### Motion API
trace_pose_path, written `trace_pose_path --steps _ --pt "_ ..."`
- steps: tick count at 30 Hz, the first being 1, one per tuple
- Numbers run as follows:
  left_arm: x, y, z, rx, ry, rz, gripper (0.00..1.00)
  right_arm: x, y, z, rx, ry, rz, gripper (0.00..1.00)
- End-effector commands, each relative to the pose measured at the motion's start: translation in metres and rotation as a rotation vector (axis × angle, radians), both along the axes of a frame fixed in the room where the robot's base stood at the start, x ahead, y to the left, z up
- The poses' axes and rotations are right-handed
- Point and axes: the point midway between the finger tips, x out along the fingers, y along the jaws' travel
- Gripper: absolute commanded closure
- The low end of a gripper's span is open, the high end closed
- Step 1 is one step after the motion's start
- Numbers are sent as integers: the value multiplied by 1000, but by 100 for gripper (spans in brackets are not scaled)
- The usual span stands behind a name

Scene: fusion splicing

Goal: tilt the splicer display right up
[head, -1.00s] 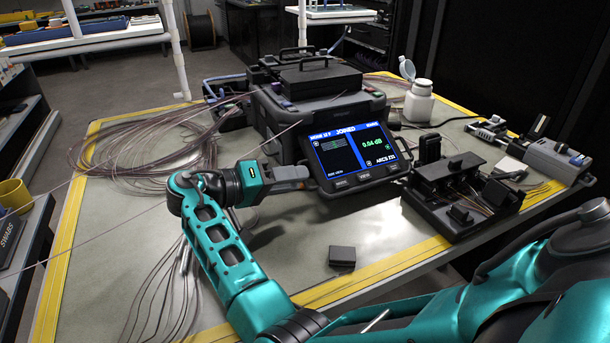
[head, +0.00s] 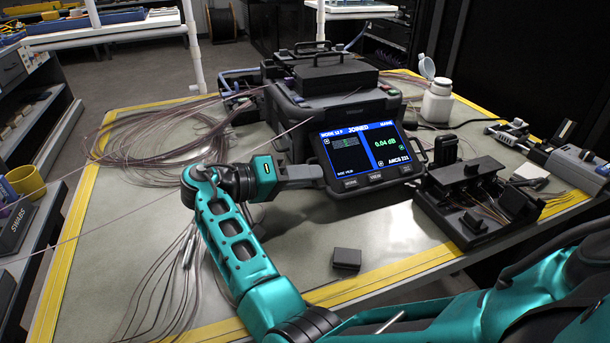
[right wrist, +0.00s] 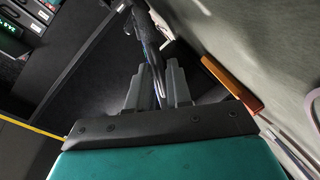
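The splicer display (head: 366,155) is the black-framed screen on the front of the splicer (head: 340,104). It leans back, and its lit screen reads "JOINED" and 0.04 dB. My right gripper (head: 318,176) reaches in from the left, at the display's lower left side. In the right wrist view its two grey fingers (right wrist: 157,85) stand on either side of a dark bar (right wrist: 140,35), which looks like the display's side edge or handle. The bar seems to fill the narrow gap; the exact contact is hard to see. My left gripper is not in view.
Right of the display stands a black fixture (head: 470,200) with thin fibres. A white bottle (head: 437,102) stands behind it. Coiled fibres (head: 165,140) lie left of the splicer. A small black box (head: 346,259) lies in front, with clear mat around it.

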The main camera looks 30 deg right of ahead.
Motion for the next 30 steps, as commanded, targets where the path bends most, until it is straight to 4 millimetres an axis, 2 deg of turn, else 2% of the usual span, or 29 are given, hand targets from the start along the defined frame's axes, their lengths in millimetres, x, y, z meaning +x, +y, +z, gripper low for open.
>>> trace_pose_path --steps 1,6,30 --pt "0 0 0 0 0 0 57 0 0 0 0 0 0 86" --pt "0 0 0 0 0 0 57 0 0 0 0 0 0 100" --pt "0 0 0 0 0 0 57 0 -1 0 -1 -1 -1 100"
